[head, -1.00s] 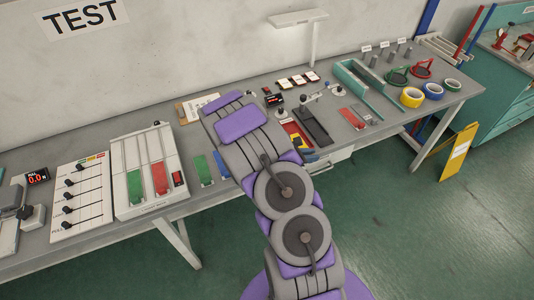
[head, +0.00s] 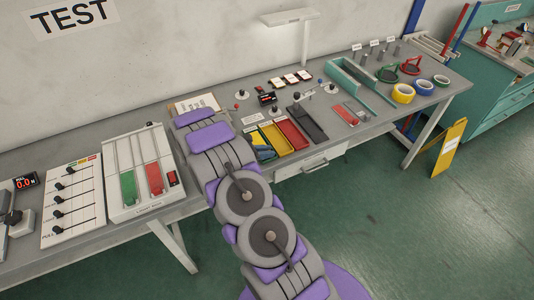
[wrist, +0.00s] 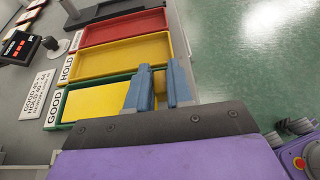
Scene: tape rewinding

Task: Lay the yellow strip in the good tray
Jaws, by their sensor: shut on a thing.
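The good tray is green, with a GOOD label at its left end; its rim (wrist: 85,84) shows in the wrist view, and its far part (head: 258,135) in the head view. The yellow strip (wrist: 97,103) lies lengthwise within the green tray's outline. Whether it touches the tray floor I cannot tell. My gripper (wrist: 160,68) has its blue fingers around the strip's right part and is shut on it. The gripper (head: 264,153) also shows low at the trays in the head view. My wrist hides the near side of the tray.
The yellow HOLD tray (wrist: 122,47) and a red tray (wrist: 122,14) lie beside the good tray. A dark tray (head: 307,124) is further right. A white label card (wrist: 37,95) and a small display (wrist: 18,47) are left of the trays. The bench's front edge is close.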

